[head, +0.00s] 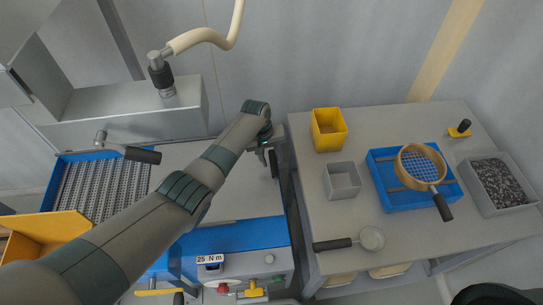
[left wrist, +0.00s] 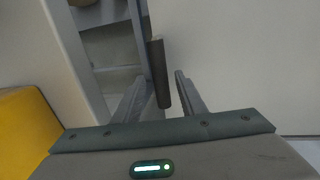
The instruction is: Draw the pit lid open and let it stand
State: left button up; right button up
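The pit lid (head: 235,190) is a flat light-grey plate in a blue frame, left of the table. It lies flat over the right part of the pit, and a perforated grate (head: 100,188) shows to its left. A dark upright bar, seemingly the lid's handle (head: 274,164), stands at its right end. My left gripper (head: 268,152) is at this bar. In the left wrist view the dark handle (left wrist: 159,74) is between the two fingers, close to the left one; a narrow gap shows at the right one. My forearm hides part of the lid. My right gripper is not seen.
A table on the right holds a yellow bin (head: 328,130), a grey box (head: 342,180), a sieve (head: 420,165) on a blue tray and a tray of dark grains (head: 497,184). A hose (head: 215,36) hangs above a grey housing. A black-handled crank (head: 128,150) stands over the grate.

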pick_arm(q)
notch_tip(320, 180, up, 12)
jog(key=a, duration=0.2)
jog(key=shift+a+f, duration=0.15)
jog(key=shift+a, duration=0.05)
dwell(0.3)
jog(key=shift+s, duration=0.1)
dwell(0.5)
